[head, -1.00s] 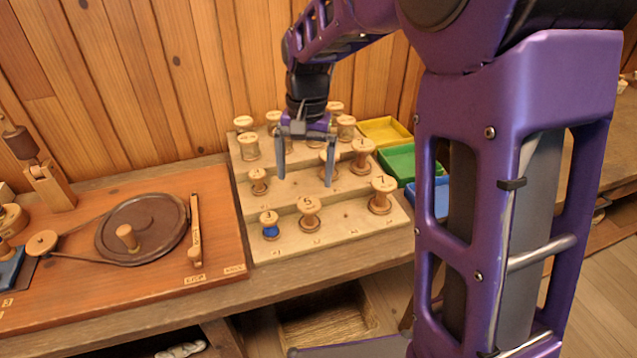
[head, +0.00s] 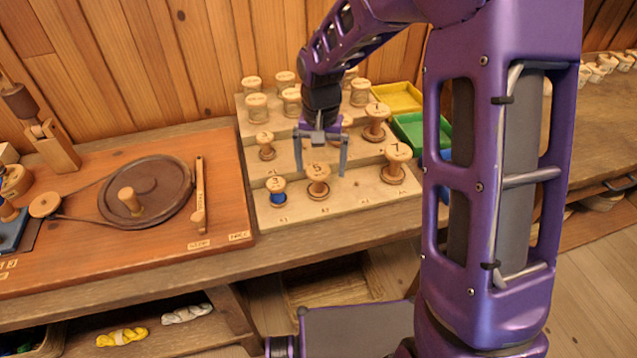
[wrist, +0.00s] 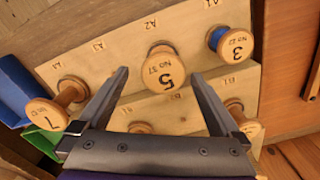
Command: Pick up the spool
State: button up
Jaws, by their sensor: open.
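Wooden spools stand upright on a stepped rack (head: 350,198). In the front row are spool 3 (head: 277,192) with blue thread, spool 5 (head: 318,182) and spool 7 (head: 396,162). My gripper (head: 320,172) is open and empty, its fingers pointing down around the top of spool 5 in the head view. In the wrist view, spool 5 (wrist: 163,70) lies between and just beyond the fingertips. Spool 3 (wrist: 231,43) and spool 7 (wrist: 50,112) stand to either side. I cannot tell whether a finger touches spool 5.
More spools stand on the upper steps, such as one marked 1 (head: 376,122). Yellow (head: 397,97) and green (head: 425,130) trays lie right of the rack. A board with a dark wheel (head: 145,190) is to the left. Position A3 (wrist: 97,45) is bare.

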jog(key=shift+w+a+f+b, duration=0.15)
jog(key=shift+f+b, duration=0.4)
jog(key=shift+f, duration=2.15)
jog(key=shift+r, duration=0.1)
jog(key=c, duration=1.4)
